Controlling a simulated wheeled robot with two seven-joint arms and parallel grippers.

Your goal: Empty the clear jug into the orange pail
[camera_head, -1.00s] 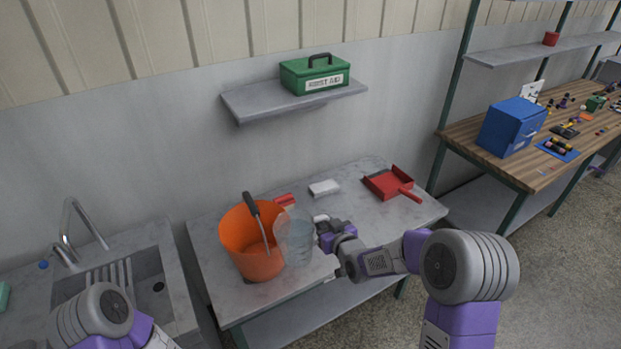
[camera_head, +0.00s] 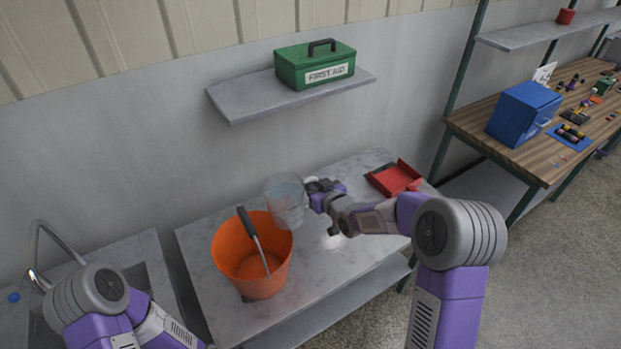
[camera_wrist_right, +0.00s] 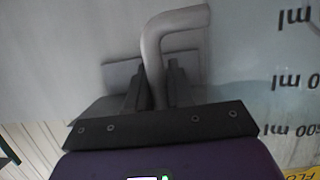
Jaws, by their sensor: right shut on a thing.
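The clear jug (camera_head: 286,205) is in the air just behind and right of the pail, roughly upright. My right gripper (camera_head: 312,192) is shut on the jug's handle at the jug's right side. In the right wrist view the grey bent handle (camera_wrist_right: 155,60) runs between the fingers, with printed ml marks (camera_wrist_right: 295,77) on the jug wall. My left arm is at the lower left; its gripper is out of the picture.
A red dustpan (camera_head: 396,177) lies at the table's back right. A wall shelf (camera_head: 250,101) with a green first aid box (camera_head: 316,66) hangs above. A sink with a tap (camera_head: 40,240) is at the left. A wooden bench with a blue box (camera_head: 523,112) stands at the right.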

